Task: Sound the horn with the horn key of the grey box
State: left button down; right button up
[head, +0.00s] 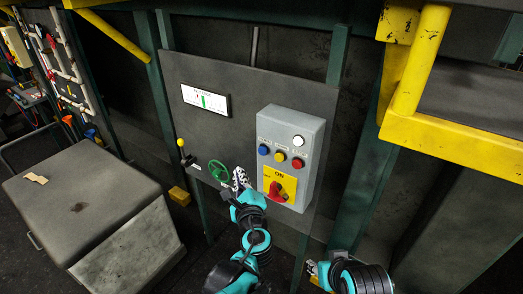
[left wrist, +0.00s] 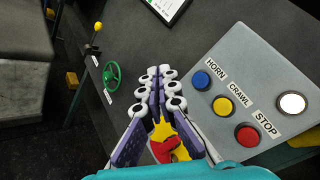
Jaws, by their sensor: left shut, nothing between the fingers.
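The grey box (head: 291,158) is fixed to a dark upright panel. Its horn key is the blue button (head: 263,150), leftmost in a row of blue, yellow and red; in the left wrist view the blue button (left wrist: 201,80) sits beside the label HORN. My left gripper (head: 240,178) is in front of the panel, at the lower left of the box, below and left of the blue button. In the left wrist view its fingers (left wrist: 166,76) are together and empty, apart from the button. My right gripper (head: 313,268) is low, at the bottom; its fingers are partly hidden.
The box also carries a yellow button (head: 279,156), a red button (head: 297,163), a white lamp (head: 298,141) and a red rotary switch (head: 278,191). A green handwheel (head: 218,169) and a yellow-knobbed lever (head: 181,144) stand left. Yellow rails (head: 455,140) are at right.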

aim_at(263, 151)
pick_arm(q)
jog(key=w+d, duration=0.5)
jog(key=w, duration=0.2)
jog(key=shift+b, duration=0.4)
jog(key=shift+w+d, duration=0.1)
dwell(1.2)
jog(key=shift+w+d, duration=0.25)
jog(key=shift+w, duration=0.1)
jog(key=shift+w+d, duration=0.3)
jog(key=shift+w, duration=0.1)
dwell(0.8)
jog(key=shift+s, duration=0.1)
jog(key=shift+s+a, duration=0.6)
jog(key=shift+s, duration=0.1)
